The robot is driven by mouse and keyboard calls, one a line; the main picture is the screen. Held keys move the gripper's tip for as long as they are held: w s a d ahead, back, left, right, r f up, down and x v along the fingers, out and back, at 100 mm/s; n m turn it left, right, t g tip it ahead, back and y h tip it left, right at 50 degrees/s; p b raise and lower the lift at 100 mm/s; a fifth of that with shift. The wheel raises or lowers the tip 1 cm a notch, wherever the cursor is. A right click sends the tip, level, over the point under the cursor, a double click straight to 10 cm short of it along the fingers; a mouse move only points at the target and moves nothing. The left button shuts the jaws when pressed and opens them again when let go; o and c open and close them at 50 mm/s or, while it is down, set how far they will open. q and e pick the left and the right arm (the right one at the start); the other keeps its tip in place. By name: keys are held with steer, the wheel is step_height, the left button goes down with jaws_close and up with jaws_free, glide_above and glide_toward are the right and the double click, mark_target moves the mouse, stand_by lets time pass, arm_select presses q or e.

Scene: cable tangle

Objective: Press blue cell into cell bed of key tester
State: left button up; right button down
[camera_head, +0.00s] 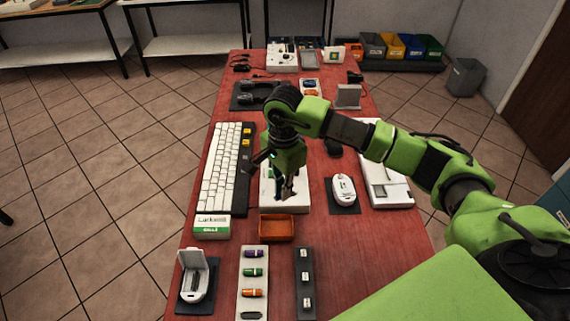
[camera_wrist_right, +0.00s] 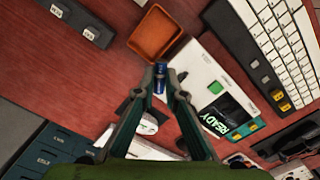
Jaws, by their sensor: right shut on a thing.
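My right gripper (camera_head: 284,196) points down over the white key tester (camera_head: 265,200) in the middle of the red table. In the right wrist view the right gripper (camera_wrist_right: 160,88) is shut on the blue cell (camera_wrist_right: 160,76), held between the fingertips. The key tester also shows there (camera_wrist_right: 203,72), with a dark screen (camera_wrist_right: 228,116) reading READY in green. The cell looks over or close to the tester's edge near the orange tray; I cannot tell whether it touches. The fingers hide part of the tester, and I cannot make out the cell bed. My left gripper is not in view.
An orange tray (camera_head: 277,237) lies just in front of the tester. A keyboard (camera_head: 221,168) is at its left, a white mouse (camera_head: 343,189) at its right. A white rack (camera_head: 253,282) with coloured cells, a dark strip (camera_head: 306,290) and an open-lidded mouse (camera_head: 194,280) stand nearer.

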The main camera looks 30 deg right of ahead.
steer(key=w+d+m, duration=0.1)
steer(key=m, duration=0.1)
steer(key=w+d+m, duration=0.2)
steer(key=m, duration=0.1)
steer(key=w+d+f+m+p, duration=0.1)
steer(key=w+m, duration=0.1)
steer(key=shift+d, duration=0.15)
steer(key=shift+f+b, duration=0.4)
steer(key=shift+f, duration=0.2)
step_height(320, 180, down, 3)
steer(key=shift+f+b, duration=0.2)
steer(key=shift+b, duration=0.8)
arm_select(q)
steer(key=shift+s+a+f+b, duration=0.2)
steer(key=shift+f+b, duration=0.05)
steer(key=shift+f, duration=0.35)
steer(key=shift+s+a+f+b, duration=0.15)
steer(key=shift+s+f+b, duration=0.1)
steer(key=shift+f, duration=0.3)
arm_select(e)
steer(key=shift+f, duration=0.55)
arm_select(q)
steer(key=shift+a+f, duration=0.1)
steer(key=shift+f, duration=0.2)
arm_select(e)
steer(key=shift+w, duration=0.1)
